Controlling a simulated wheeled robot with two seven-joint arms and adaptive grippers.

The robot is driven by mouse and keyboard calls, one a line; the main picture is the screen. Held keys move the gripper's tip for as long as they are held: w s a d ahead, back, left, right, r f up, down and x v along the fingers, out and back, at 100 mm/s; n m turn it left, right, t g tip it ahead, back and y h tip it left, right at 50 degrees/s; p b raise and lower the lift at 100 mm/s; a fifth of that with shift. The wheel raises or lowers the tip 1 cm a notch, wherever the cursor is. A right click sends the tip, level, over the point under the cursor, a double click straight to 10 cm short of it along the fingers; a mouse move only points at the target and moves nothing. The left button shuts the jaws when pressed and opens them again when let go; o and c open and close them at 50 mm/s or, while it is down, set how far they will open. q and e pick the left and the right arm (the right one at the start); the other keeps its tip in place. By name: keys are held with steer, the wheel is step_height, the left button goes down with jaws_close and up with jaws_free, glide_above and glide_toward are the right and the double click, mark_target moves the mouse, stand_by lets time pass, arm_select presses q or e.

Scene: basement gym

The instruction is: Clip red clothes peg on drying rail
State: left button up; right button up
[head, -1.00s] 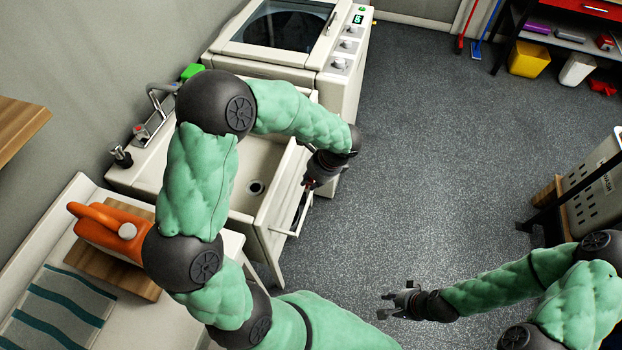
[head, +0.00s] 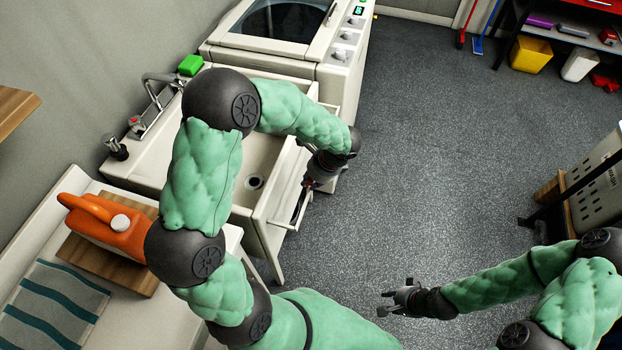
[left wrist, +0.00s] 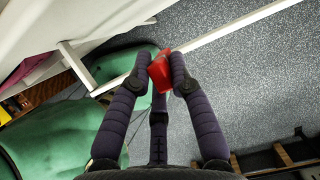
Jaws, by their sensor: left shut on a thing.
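The red clothes peg (left wrist: 160,72) is between the fingertips of my left gripper (left wrist: 159,78) in the left wrist view, and the gripper is shut on it. The white drying rail (left wrist: 225,36) runs slantwise right by the peg's top end; I cannot tell whether the peg touches it. In the head view the rail (head: 301,208) is at the front of the sink unit, with my left gripper (head: 308,184) above its far part. The peg is mostly hidden there. My right gripper (head: 388,300) is open and empty over the floor.
The sink (head: 262,160) is behind the rail, beside a white washing machine (head: 335,85). An orange jug (head: 110,228) stands on a wooden board at the left. A grey crate (head: 598,185) is at the right. The floor between is clear.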

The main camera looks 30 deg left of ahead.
arm_select(q)
steer(key=shift+f+b, duration=0.8)
steer(key=shift+f, duration=0.5)
steer(key=o, duration=0.8)
steer(key=shift+r, duration=0.1)
steer(key=v, duration=1.1)
steer(key=shift+d+r, duration=0.2)
steer(key=shift+r, duration=0.2)
